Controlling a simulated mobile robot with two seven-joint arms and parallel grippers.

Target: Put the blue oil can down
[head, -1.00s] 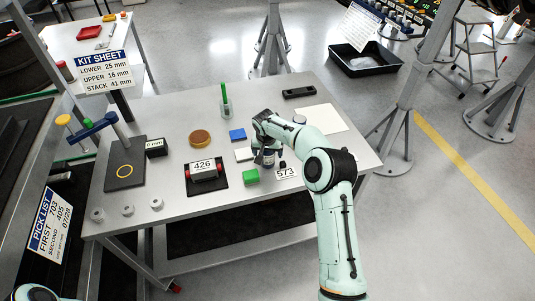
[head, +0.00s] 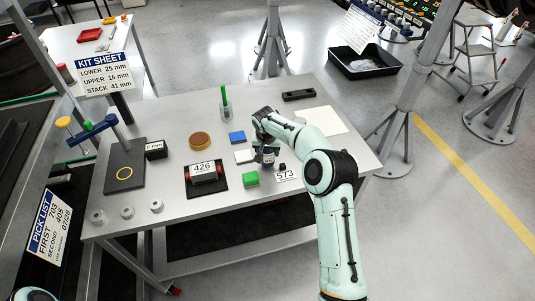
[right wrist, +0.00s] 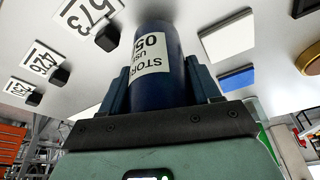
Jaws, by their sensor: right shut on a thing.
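The blue oil can (right wrist: 158,85) is dark blue with a white label and stands between the fingers of my right gripper (right wrist: 160,90) in the right wrist view. In the head view the can (head: 268,160) shows partly below my right gripper (head: 266,150), over the table's right half beside the 573 tag (head: 287,174). The gripper is shut on it. The can looks about upright; I cannot tell whether its base touches the table. My left gripper is out of view.
A white sheet (head: 322,120) lies flat at the right.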

